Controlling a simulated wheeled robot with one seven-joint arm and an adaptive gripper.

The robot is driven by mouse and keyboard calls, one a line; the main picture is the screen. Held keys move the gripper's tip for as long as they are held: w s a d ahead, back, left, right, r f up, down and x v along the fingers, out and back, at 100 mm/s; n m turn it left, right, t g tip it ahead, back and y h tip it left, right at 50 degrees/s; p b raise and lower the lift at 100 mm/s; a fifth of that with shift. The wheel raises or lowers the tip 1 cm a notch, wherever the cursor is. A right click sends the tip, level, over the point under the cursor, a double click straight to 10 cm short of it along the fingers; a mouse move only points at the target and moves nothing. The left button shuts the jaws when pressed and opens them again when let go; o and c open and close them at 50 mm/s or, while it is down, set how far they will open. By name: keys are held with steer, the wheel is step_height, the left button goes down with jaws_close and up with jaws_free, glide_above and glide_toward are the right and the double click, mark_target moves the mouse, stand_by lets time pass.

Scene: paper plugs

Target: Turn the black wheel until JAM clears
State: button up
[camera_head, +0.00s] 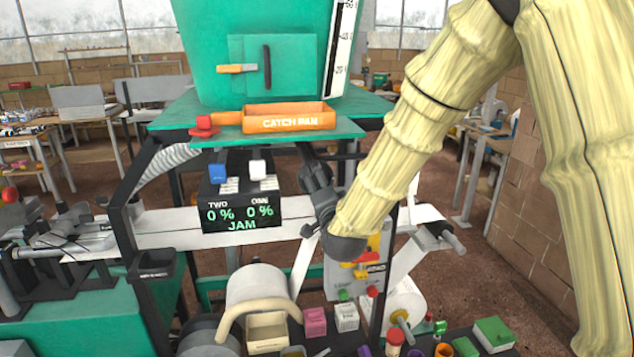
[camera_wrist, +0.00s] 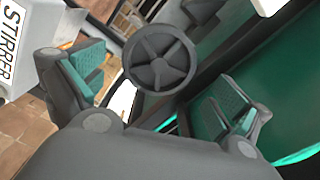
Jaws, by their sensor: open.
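The black wheel (camera_wrist: 160,62), a dark spoked handwheel, shows face-on in the wrist view. It sits between and beyond the two fingers of my gripper (camera_wrist: 157,88), which is open with green pads. I see a gap between each finger and the rim in the picture; the depth is hard to judge. In the head view my gripper (camera_head: 315,178) is a dark shape right of the display, and I cannot make out the wheel there. The display (camera_head: 242,214) reads TWO 0 %, ONE 0 % and JAM in green.
An orange catch pan (camera_head: 288,118) sits on the green ledge above my gripper. A white box marked STIRRER (camera_wrist: 28,45) is at the left, and a green panel (camera_wrist: 265,60) is close at the right.

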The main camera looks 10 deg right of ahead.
steer(key=m+b, duration=0.2)
steer(key=m, duration=0.1)
steer(key=m+b, duration=0.2)
steer(key=m, duration=0.1)
steer(key=shift+d+f, duration=0.15)
steer(key=shift+f, duration=0.05)
steer(key=m+b, duration=0.5)
steer(key=b, duration=0.1)
steer(key=shift+f+m, duration=0.1)
steer(key=shift+m, duration=0.2)
steer(key=m+b, duration=0.4)
steer(key=b, duration=0.1)
steer(key=m+b, duration=0.5)
steer(key=b, duration=0.1)
steer(key=shift+m, duration=0.3)
steer(key=shift+m+b, duration=0.6)
steer(key=shift+b, duration=0.45)
steer(key=shift+r+m, duration=0.3)
steer(key=shift+f+b, duration=0.1)
steer(key=shift+b, duration=0.3)
steer(key=shift+w, duration=0.15)
